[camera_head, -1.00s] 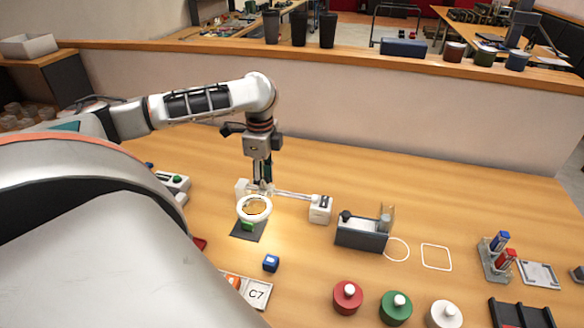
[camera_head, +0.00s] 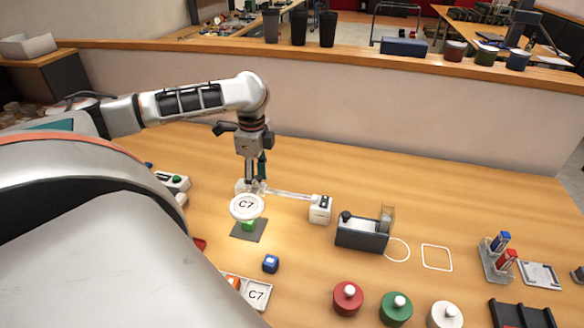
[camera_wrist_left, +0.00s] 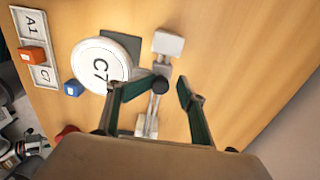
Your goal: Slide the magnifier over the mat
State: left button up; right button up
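In the left wrist view the magnifier (camera_wrist_left: 101,66) covers part of the dark mat (camera_wrist_left: 124,43). In the head view the ring overlaps the far edge of the mat (camera_head: 256,236), and a green block (camera_head: 249,225) on the mat is partly hidden below it. My left gripper (camera_head: 252,184) is at the magnifier arm. In the wrist view its fingers (camera_wrist_left: 150,92) are apart, either side of a dark knob (camera_wrist_left: 160,85); contact is unclear.
A blue cube (camera_head: 271,263) and a tray with a C7 plate (camera_head: 257,293) lie nearer than the mat. A dark grey fixture (camera_head: 361,233) stands right of the magnifier base.

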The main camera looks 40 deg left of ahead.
pick_arm(q)
jog(key=shift+r, duration=3.5)
